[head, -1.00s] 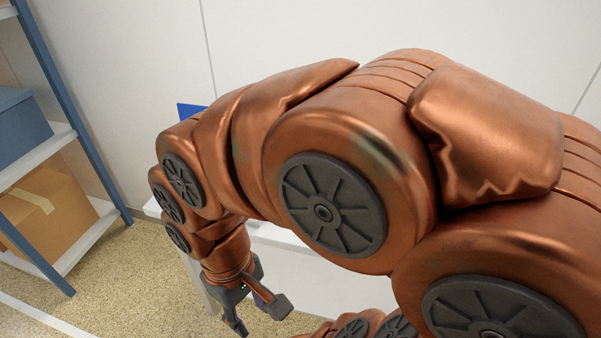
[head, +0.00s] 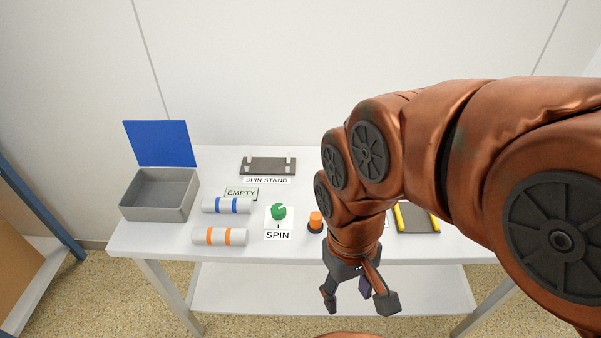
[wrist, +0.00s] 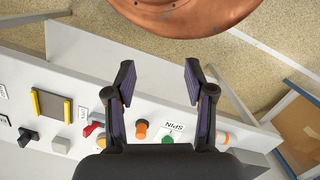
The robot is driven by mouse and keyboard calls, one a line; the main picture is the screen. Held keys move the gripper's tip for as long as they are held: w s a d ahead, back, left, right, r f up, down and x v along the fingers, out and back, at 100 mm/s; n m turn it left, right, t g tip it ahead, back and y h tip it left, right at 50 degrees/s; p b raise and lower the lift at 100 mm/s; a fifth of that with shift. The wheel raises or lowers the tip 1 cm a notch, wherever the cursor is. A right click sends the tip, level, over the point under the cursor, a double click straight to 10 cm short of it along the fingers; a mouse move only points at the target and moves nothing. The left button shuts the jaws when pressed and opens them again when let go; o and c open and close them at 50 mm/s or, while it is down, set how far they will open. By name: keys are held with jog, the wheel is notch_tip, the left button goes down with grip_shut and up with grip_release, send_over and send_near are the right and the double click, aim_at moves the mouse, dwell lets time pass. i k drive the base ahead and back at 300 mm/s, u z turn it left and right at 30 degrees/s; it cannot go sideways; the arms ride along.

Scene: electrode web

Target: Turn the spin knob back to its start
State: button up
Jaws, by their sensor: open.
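The green spin knob (head: 279,211) sits on a white plate above the SPIN label (head: 278,235), near the front middle of the table. A small mark shows on the plate below the knob; the knob's exact angle is too small to tell. In the wrist view the knob (wrist: 168,140) shows partly, beyond the fingers near the bottom. My gripper (head: 358,298) hangs in front of the table's front edge, to the right of the knob and apart from it. In the wrist view my gripper (wrist: 158,80) has its two fingers spread with nothing between them.
An orange button (head: 316,221) stands right of the knob. White rolls with blue bands (head: 227,205) and orange bands (head: 220,237) lie to its left. A grey box (head: 160,195) with a raised blue lid stands far left. The SPIN STAND (head: 268,166) is behind.

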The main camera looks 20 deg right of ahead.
aim_at(279, 210)
jog(key=z, duration=1.75)
jog(key=k, duration=1.1)
jog(key=u, duration=1.7)
jog(key=i, duration=0.5)
jog(key=u, duration=0.05)
